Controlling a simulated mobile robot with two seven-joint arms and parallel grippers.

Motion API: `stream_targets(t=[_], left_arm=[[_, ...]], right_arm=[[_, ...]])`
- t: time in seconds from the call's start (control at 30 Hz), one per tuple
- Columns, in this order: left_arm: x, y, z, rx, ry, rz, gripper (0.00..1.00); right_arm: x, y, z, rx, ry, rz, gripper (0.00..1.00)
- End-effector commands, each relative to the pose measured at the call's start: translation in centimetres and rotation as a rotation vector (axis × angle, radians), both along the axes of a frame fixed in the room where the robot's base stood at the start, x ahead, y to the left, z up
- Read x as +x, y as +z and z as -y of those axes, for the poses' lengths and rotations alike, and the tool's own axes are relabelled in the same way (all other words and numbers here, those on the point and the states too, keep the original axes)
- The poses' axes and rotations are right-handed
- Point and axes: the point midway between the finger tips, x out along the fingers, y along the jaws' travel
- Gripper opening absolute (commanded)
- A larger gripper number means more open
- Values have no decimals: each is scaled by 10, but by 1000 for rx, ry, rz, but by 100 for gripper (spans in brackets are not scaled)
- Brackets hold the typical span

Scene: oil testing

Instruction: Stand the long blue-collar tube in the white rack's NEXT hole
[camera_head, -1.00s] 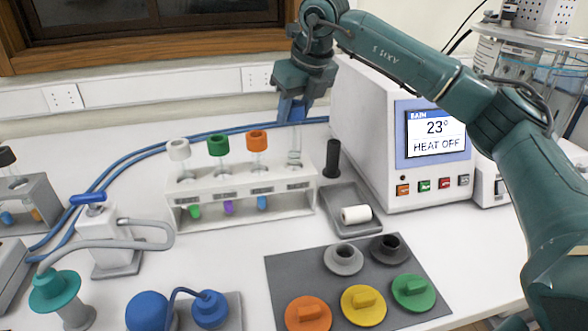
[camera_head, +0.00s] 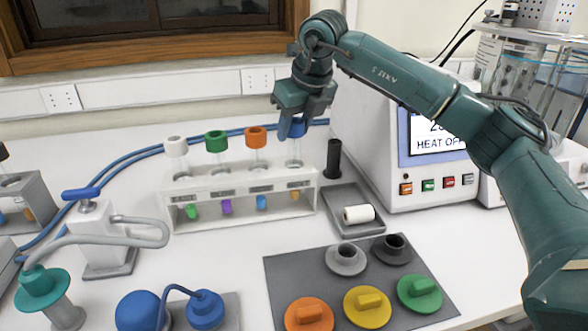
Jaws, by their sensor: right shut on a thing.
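The white rack (camera_head: 240,222) stands mid-table with a row of labelled holes. Tubes with a white collar (camera_head: 176,146), a green collar (camera_head: 216,141) and an orange collar (camera_head: 256,136) stand in it. The long blue-collar tube (camera_head: 295,153) is upright at the rack's right-end hole, and an orange-brown tip (camera_head: 295,195) shows below the top plate there. My right gripper (camera_head: 292,128) is shut on its blue collar from above, partly hiding it. My left gripper is not in view.
A grey tray (camera_head: 352,222) with a white roll and a black cylinder (camera_head: 333,158) stand right of the rack. The bath unit (camera_head: 425,165) is behind my right arm. A grey mat (camera_head: 290,262) with coloured caps lies in front.

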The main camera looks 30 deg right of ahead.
Motion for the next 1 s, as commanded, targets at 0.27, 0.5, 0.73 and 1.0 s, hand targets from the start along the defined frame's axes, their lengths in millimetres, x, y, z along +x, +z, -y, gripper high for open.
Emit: stream_targets(t=[0.27, 0.5, 0.73, 1.0], left_arm=[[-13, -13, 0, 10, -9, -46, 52], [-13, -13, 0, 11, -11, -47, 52], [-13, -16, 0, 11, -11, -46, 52], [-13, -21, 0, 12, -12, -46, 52]], right_arm=[[0, -1, 0, 0, 0, 1, 3], [0, -1, 0, 0, 0, 1, 3], [0, -4, 0, 0, 0, 1, 3], [0, -12, 0, 0, 0, 1, 3]])
